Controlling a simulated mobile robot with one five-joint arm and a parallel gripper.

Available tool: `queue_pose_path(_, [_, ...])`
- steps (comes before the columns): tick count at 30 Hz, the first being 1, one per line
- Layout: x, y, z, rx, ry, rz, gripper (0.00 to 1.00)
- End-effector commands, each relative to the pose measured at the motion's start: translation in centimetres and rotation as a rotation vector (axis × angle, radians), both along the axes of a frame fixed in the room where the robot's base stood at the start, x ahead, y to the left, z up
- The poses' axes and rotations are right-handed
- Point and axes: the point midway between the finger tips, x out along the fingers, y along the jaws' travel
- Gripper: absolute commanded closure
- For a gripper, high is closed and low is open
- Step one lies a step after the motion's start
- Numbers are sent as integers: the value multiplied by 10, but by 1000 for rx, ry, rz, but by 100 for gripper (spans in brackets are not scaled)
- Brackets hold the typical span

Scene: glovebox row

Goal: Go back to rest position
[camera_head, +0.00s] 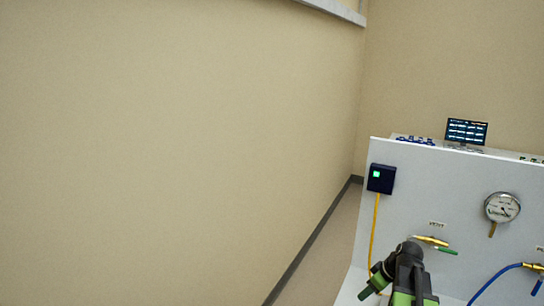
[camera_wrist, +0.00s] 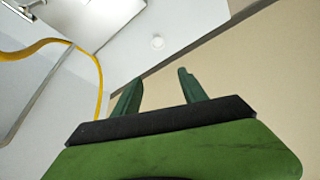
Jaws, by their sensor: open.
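My gripper (camera_wrist: 157,92) shows in the wrist view with its two green fingers apart and nothing between them. In the head view my black and green arm stands at the lower right, in front of the white panel (camera_head: 430,190). The fingertips are hard to make out there. My arm overlaps the panel's lower left part in the picture; I cannot tell how far apart they are.
The panel carries a dark box (camera_head: 381,178) with a green light, a yellow cable (camera_head: 374,235), a valve with a green handle (camera_head: 447,250), a gauge (camera_head: 502,207) and a blue hose (camera_head: 492,283). A small screen (camera_head: 466,132) stands on top. Bare wall fills the left.

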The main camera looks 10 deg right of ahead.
Motion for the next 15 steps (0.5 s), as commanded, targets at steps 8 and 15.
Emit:
queue_pose_path(8, [23,210,-70,-30,132,194,50])
queue_pose_path(15, [-16,308,-104,-85,287,37,50])
